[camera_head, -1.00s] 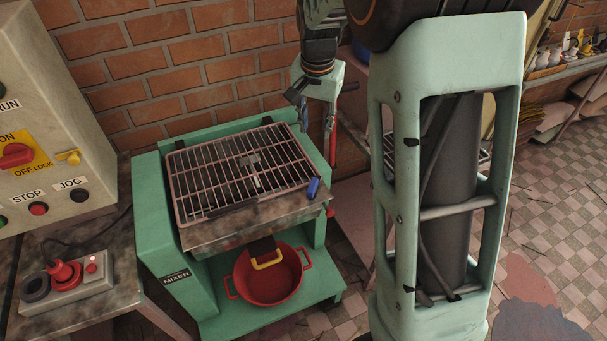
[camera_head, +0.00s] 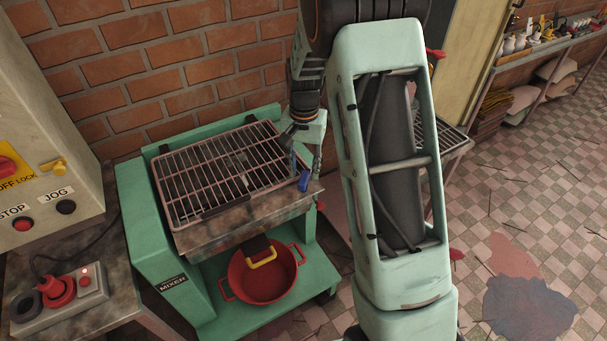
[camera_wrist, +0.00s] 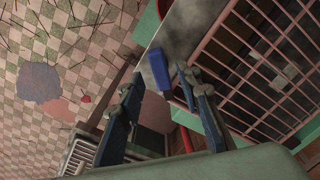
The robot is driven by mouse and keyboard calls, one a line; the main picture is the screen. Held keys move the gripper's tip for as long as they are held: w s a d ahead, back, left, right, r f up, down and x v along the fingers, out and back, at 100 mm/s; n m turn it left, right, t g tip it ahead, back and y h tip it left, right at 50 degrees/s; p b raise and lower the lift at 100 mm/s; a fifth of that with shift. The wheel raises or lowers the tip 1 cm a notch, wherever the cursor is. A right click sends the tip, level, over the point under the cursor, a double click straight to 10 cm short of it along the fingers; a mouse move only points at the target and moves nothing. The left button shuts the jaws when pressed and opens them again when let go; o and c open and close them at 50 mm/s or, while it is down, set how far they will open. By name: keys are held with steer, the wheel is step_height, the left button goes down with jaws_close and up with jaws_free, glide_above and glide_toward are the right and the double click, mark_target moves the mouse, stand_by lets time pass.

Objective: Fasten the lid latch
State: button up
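The grid lid (camera_head: 172,212) lies flat over the top of the green mixer (camera_head: 150,240). A blue handle (camera_head: 304,181), which looks like the lid latch, stands at the lid's right front corner. In the wrist view the blue handle (camera_wrist: 158,70) shows between and beyond the fingers, beside the lid's pinkish frame (camera_wrist: 205,50). My gripper (camera_head: 306,168) is just above and behind the handle, pointing down. In the wrist view my gripper (camera_wrist: 160,84) is open, with a finger on each side of the handle's line. I cannot tell whether either finger touches it.
A yellow-handled black part (camera_head: 262,258) hangs at the mixer's front above a red pot (camera_head: 265,278). A control box (camera_head: 40,150) and a red-knobbed switch box (camera_head: 60,293) stand at left. A brick wall closes off the back. The tiled floor at right is mostly open.

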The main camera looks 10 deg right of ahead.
mark_target(305, 179)
steer(key=shift+f, duration=1.35)
steer(key=shift+c, duration=0.7)
jaws_close()
